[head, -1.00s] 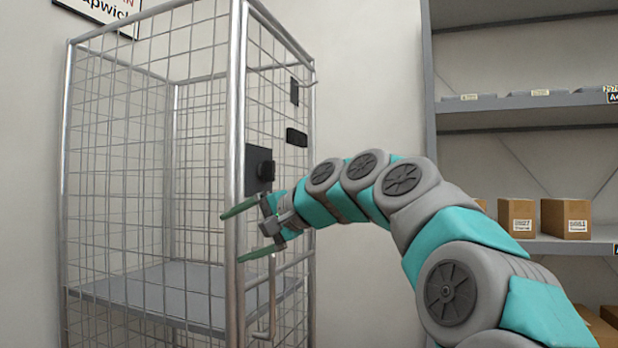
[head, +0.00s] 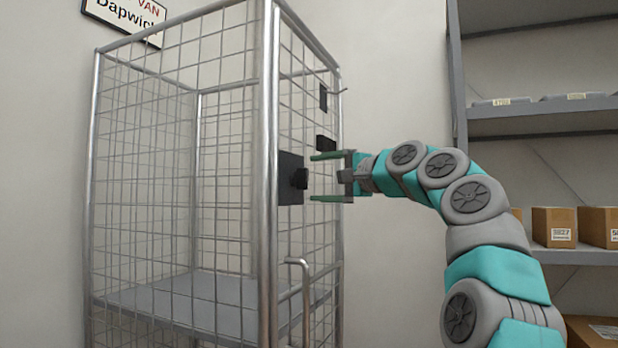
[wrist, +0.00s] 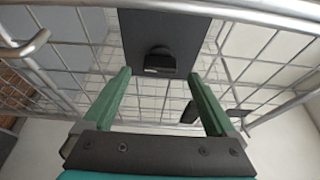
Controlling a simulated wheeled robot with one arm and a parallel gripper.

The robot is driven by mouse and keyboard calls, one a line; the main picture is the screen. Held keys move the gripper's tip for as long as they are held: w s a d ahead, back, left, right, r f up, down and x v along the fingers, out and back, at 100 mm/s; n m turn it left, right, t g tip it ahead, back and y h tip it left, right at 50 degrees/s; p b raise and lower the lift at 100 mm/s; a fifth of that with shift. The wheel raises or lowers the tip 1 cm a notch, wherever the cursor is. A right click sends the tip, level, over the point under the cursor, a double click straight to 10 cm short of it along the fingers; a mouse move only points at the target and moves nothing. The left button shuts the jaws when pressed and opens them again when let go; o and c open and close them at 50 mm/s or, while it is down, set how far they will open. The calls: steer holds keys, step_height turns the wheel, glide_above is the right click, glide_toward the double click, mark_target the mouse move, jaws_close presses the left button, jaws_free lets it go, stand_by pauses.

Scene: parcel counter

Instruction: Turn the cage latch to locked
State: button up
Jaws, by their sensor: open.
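The wire cage (head: 272,240) stands left of centre in the head view. Its latch is a black plate (head: 288,163) with a protruding black knob (head: 300,179), on the cage side facing my arm. My gripper (head: 318,177) is open, its two green fingers pointing left, one above and one below the knob's level, with the tips just short of it. In the wrist view the knob (wrist: 159,62) lies ahead, centred between the spread fingers (wrist: 160,82), on the dark plate (wrist: 165,25). I see no contact. Any lock marking is too small to read.
A bent metal handle (head: 305,290) rises below the latch. Small black parts (head: 326,143) sit on the mesh beyond it. A grey shelf unit (head: 540,110) with cardboard boxes (head: 554,227) stands at the right. Bare wall lies between cage and shelves.

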mark_target(307, 179)
steer(key=shift+p+x, duration=0.65)
steer(key=shift+x, duration=1.35)
steer(key=shift+c, duration=0.4)
steer(key=c, duration=1.3)
steer(key=shift+s, duration=0.1)
